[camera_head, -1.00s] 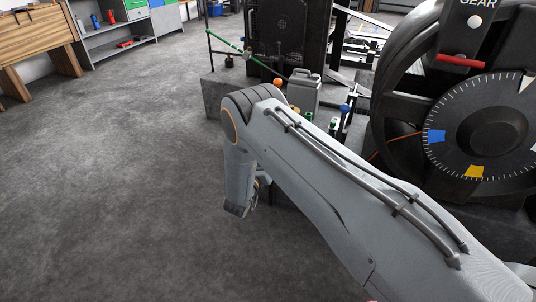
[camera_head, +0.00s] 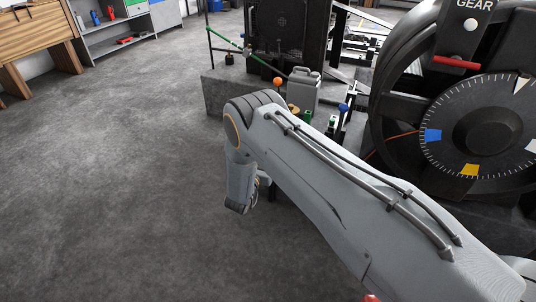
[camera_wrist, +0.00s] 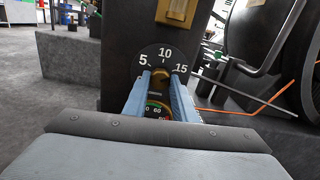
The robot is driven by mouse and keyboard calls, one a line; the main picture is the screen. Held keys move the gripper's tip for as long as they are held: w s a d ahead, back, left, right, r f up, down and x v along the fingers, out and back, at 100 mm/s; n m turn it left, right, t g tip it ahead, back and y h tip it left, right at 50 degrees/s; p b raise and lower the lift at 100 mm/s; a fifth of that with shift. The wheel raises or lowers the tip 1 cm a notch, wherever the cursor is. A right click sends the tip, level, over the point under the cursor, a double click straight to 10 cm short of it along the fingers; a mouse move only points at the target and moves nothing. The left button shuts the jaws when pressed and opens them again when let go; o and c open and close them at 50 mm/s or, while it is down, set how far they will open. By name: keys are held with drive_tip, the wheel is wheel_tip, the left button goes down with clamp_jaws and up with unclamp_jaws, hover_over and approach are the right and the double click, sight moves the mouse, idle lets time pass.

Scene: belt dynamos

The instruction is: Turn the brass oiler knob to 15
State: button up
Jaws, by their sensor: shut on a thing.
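The black dial plate (camera_wrist: 165,57) with white marks 5, 10 and 15 faces me in the wrist view. The brass oiler knob (camera_wrist: 158,77) sits just below the plate's middle, mostly hidden by my fingers. My gripper (camera_wrist: 160,80) is shut on the knob, one blue-grey finger on each side. The knob's pointer cannot be made out, so its setting cannot be read. In the head view my arm hides the dial and knob.
A brass fitting (camera_wrist: 177,11) is above the dial on a dark post. A small gauge (camera_wrist: 155,110) shows between my fingers. An orange cable (camera_wrist: 250,112) and the large wheel (camera_wrist: 303,70) are at the right. Open floor (camera_head: 110,190) lies left.

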drive_tip(key=o, duration=1)
drive_tip(key=shift+o, duration=0.2)
drive_tip(key=shift+s, duration=0.1)
drive_tip(key=p+v, duration=0.1)
drive_tip(key=v, duration=0.6)
drive_tip(key=shift+s, duration=0.25)
drive_tip(key=shift+a, duration=0.15)
